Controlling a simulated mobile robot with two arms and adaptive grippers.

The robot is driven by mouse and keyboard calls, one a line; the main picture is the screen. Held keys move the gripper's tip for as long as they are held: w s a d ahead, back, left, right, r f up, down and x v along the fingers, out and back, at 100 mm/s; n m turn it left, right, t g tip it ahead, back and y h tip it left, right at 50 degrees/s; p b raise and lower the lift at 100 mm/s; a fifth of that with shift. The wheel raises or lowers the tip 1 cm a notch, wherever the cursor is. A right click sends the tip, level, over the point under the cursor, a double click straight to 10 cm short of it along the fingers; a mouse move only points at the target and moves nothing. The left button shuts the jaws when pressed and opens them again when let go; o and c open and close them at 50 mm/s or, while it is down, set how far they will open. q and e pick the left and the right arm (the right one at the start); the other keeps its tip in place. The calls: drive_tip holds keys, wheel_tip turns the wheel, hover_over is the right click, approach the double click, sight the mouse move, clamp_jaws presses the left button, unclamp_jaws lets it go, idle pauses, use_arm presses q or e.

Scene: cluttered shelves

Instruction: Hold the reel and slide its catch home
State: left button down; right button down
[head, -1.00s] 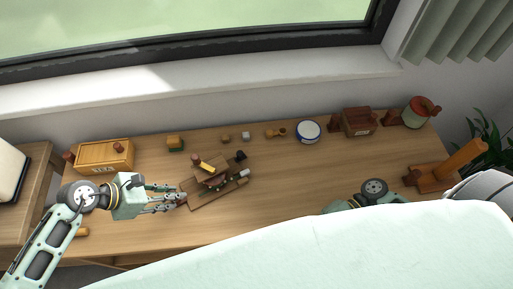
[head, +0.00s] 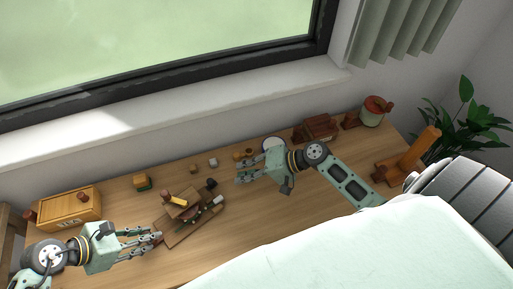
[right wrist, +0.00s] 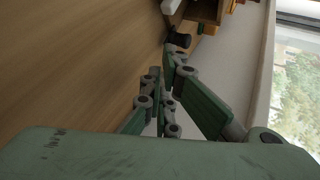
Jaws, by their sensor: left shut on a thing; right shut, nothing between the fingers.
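The reel (head: 180,211) is a wooden device on a flat brown board, left of centre on the table in the head view. It has a raised block with a reddish-brown knob, a black knob and a white-ended part on its right side. I cannot tell which part is the catch. My left gripper (head: 157,237) is shut on the left edge of the reel's board. My right gripper (head: 238,172) is shut and empty above the table, up and right of the reel, apart from it. The right wrist view shows its closed fingers (right wrist: 160,85) and the black knob (right wrist: 180,39) beyond them.
A yellow wooden box (head: 68,209) stands at the far left. Small blocks (head: 142,182) lie along the back. A round white-topped tin (head: 272,144) is behind my right wrist. A brown box (head: 317,128), a red-and-green drum (head: 373,112) and an orange-handled stand (head: 408,160) are right.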

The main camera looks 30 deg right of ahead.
sight(211, 183)
drive_tip(key=w+a, duration=0.2)
drive_tip(key=a, duration=0.1)
drive_tip(key=w+a+f, duration=0.1)
drive_tip(key=shift+w+a, duration=0.15)
drive_tip(key=shift+a, duration=0.25)
drive_tip(key=shift+s+a, duration=0.15)
drive_tip(key=shift+a, duration=0.65)
drive_tip(key=shift+s+a, duration=0.15)
drive_tip(key=shift+a, duration=0.65)
